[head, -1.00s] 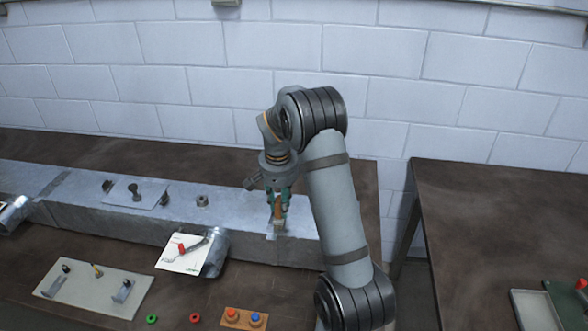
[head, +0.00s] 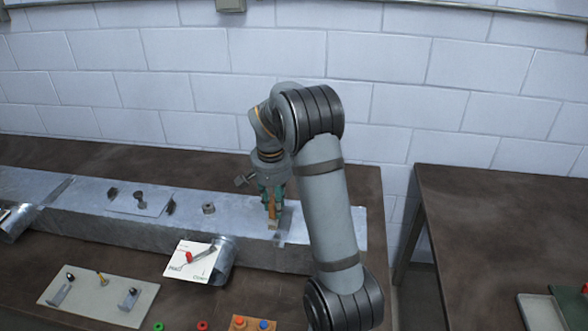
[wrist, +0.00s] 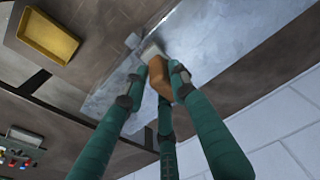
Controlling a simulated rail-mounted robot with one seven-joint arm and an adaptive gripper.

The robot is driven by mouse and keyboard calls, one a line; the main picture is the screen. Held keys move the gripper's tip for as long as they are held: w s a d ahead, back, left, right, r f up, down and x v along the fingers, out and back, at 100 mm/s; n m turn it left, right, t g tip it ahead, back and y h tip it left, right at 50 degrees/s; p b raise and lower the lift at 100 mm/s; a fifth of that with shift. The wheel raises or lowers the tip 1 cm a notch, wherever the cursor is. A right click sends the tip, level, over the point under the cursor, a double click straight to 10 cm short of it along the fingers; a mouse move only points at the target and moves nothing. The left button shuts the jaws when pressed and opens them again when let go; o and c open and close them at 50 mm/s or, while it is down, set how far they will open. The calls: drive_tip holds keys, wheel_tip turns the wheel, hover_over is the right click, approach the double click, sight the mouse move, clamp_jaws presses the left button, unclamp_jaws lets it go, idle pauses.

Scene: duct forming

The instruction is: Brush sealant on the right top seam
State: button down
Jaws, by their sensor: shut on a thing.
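A long grey metal duct (head: 110,228) lies across the bench. A crosswise seam line (head: 283,224) shows on its top near the right end. My gripper (head: 271,198) is over this right part, shut on a brush with an orange-brown handle. The brush (head: 272,220) points down, its tip at the duct top just left of the seam line. In the wrist view my gripper (wrist: 163,72) has its green fingers around the brush handle (wrist: 160,79). The pale bristles (wrist: 151,51) lie over the duct top (wrist: 195,45); whether they touch is unclear. No sealant can be made out.
A plate with a dial and red-tipped lever (head: 190,262) stands before a round side outlet (head: 225,258). A metal plate with knobs (head: 140,203) lies on the duct. A pale fixture board (head: 95,298) is at front left. A yellow tray (wrist: 48,36) shows in the wrist view.

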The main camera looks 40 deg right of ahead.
wheel_tip(320, 180, up, 3)
drive_tip(key=shift+w+a+f+p, duration=0.1)
drive_tip(key=shift+w+f+p, duration=0.05)
drive_tip(key=shift+p, duration=0.7)
drive_tip(key=shift+r+p, duration=0.55)
drive_tip(key=shift+r, duration=0.2)
